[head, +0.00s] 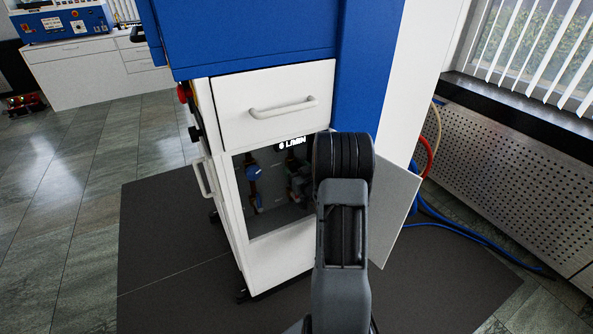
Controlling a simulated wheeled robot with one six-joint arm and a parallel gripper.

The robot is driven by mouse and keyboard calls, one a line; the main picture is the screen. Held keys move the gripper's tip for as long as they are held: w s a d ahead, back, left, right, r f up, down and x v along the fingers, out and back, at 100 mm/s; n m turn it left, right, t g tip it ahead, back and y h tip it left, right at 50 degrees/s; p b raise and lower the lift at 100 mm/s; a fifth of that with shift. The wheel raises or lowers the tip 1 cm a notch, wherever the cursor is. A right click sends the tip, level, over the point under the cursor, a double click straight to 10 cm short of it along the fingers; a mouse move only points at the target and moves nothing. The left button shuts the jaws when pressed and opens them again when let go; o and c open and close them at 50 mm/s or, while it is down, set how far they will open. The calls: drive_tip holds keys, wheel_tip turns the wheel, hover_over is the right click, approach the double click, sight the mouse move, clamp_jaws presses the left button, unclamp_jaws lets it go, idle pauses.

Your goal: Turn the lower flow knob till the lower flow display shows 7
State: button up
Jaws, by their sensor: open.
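The white cabinet (276,118) stands ahead with its lower compartment open. A lit display (292,143) at the top of the opening seems to read 6 L/MIN, in small letters. I cannot tell whether it is the upper or lower flow display. Inside the dark compartment, blue fittings (254,173) show at the left and a darker fitting (297,168) shows near the middle. I cannot make out the lower flow knob for certain. My arm covers the right part of the opening. My gripper is not visible.
A grey door panel (399,215) stands open right of the compartment. A closed drawer with a handle (284,108) is above it. Blue hoses (465,229) lie on the floor at the right. Free floor (80,200) lies to the left.

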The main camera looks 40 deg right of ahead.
drive_tip(key=shift+c, duration=0.5)
drive_tip(key=c, duration=0.8)
drive_tip(key=shift+f+n+b, duration=0.3)
drive_tip(key=shift+n+b, duration=0.2)
drive_tip(key=shift+b, duration=0.55)
drive_tip(key=shift+n+b, duration=0.5)
drive_tip(key=shift+b, duration=0.3)
drive_tip(key=shift+r+n+b, duration=0.25)
drive_tip(key=shift+n+b, duration=0.7)
drive_tip(key=shift+n, duration=0.05)
drive_tip(key=shift+c, duration=0.2)
drive_tip(key=o, duration=0.9)
drive_tip(key=shift+o, duration=0.2)
